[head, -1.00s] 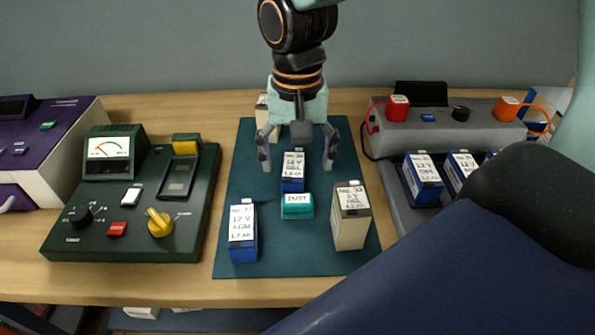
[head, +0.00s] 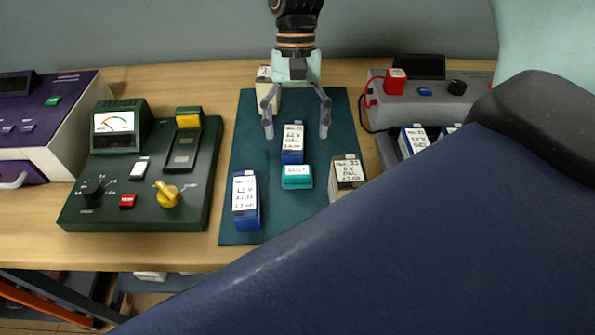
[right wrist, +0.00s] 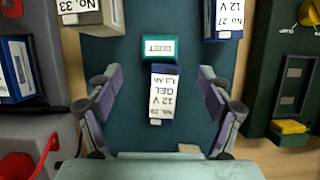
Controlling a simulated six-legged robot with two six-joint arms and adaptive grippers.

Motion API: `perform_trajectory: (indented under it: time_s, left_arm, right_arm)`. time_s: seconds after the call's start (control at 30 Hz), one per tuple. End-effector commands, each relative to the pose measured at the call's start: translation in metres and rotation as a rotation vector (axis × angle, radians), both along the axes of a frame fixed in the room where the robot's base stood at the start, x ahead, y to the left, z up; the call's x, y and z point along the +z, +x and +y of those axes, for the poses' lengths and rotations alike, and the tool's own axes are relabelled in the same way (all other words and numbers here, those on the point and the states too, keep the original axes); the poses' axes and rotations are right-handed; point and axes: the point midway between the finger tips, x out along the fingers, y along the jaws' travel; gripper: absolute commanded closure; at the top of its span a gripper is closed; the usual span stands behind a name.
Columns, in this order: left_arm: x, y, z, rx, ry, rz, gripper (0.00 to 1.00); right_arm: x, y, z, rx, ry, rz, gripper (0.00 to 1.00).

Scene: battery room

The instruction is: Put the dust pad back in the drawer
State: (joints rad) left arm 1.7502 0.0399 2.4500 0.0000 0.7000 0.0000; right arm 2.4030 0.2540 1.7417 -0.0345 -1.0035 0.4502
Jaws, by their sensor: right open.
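The dust pad (head: 297,177) is a small teal block with a white DUST label, lying on the dark green mat (head: 268,225) just in front of the middle blue battery (head: 292,142). In the right wrist view the pad (right wrist: 158,50) sits against the end of that battery (right wrist: 163,95). My right gripper (head: 296,132) is open and empty, its fingers on either side of the middle battery, behind the pad. In the right wrist view the pad lies beyond the fingertips. My left gripper is not in view. I cannot make out the drawer for certain.
A blue battery (head: 245,205) stands left of the pad and a beige one (head: 346,174) right of it; another beige one (head: 266,75) is behind the gripper. A green tester (head: 140,195) and a grey charger (head: 432,98) flank the mat. A large blue shape hides the lower right.

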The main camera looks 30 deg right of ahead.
Motion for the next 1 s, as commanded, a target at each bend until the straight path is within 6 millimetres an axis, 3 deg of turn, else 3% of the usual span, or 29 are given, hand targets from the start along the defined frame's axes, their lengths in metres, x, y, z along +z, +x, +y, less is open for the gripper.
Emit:
perform_trajectory:
  time_s: [0.6, 0.93, 1.0]
  left_arm:
    - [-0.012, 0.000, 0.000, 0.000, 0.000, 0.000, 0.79]
    - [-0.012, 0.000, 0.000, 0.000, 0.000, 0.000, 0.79]
    - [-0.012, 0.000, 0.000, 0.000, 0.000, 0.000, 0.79]
  right_arm:
    - [-0.067, -0.025, 0.014, 0.008, 0.001, 0.005, 0.21]
    - [-0.072, -0.027, 0.016, 0.008, 0.001, 0.003, 0.21]
    - [-0.072, -0.027, 0.016, 0.008, 0.001, 0.003, 0.26]
